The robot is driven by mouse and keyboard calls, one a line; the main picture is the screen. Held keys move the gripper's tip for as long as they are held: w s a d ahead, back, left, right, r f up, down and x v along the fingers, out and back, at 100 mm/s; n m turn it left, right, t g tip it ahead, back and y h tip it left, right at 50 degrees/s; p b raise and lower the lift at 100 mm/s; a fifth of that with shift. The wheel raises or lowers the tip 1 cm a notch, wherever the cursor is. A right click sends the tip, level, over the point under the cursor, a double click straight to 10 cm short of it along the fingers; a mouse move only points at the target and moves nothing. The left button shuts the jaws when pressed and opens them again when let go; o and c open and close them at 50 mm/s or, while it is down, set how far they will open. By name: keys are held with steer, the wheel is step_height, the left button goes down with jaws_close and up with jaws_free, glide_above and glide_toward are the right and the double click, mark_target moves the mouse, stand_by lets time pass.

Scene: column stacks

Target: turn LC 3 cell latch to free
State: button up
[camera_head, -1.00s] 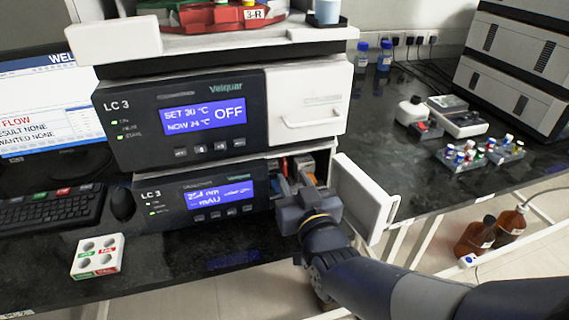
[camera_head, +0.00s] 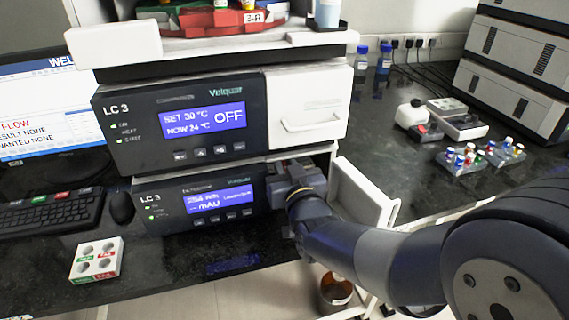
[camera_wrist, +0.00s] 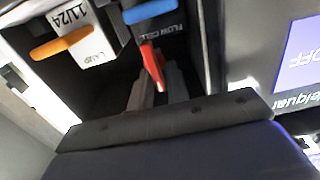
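The lower LC 3 unit (camera_head: 165,223) has its right-hand compartment open, with the white door (camera_head: 362,195) swung out to the right. My gripper (camera_head: 283,178) reaches into this compartment and hides its inside in the head view. In the wrist view, a red lever (camera_wrist: 152,66), probably the cell latch, sits beneath a part labelled FLOW CELL (camera_wrist: 165,32) with a blue handle (camera_wrist: 150,10). The fingers of my gripper (camera_wrist: 157,88) lie on either side of the red lever's end. I cannot tell whether they touch it.
An orange handle (camera_wrist: 60,44) on the lamp part (camera_wrist: 88,30) is left of the red lever in the wrist view. The upper LC 3 unit (camera_head: 140,155) is just above my gripper. A white sample block (camera_head: 97,260) and keyboard (camera_head: 50,210) stand on the bench at left.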

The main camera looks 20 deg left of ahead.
jaws_close()
steer(key=shift+m+b, duration=0.3)
steer(key=shift+b, duration=0.1)
steer(key=m+b, duration=0.2)
steer(key=b, duration=0.1)
steer(key=m+b, duration=0.1)
steer(key=shift+w+d+f+b, duration=0.2)
steer(key=shift+d+f+b, duration=0.1)
steer(key=shift+f+b, duration=0.1)
steer(key=m+b, duration=0.1)
steer(key=b, duration=0.1)
steer(key=m+b, duration=0.1)
steer(key=m, duration=0.1)
steer(key=m+b, duration=0.2)
steer(key=shift+w+d+f+b, duration=0.15)
steer(key=shift+d+b, duration=0.15)
steer(key=shift+b, duration=0.05)
steer(key=m+b, duration=0.1)
steer(key=b, duration=0.1)
steer(key=m+b, duration=0.4)
steer(key=shift+w+d+f+b, duration=0.1)
steer(key=shift+d+f+b, duration=0.1)
steer(key=shift+f+b, duration=0.1)
steer(key=shift+m+b, duration=1.35)
steer(key=shift+m, duration=0.05)
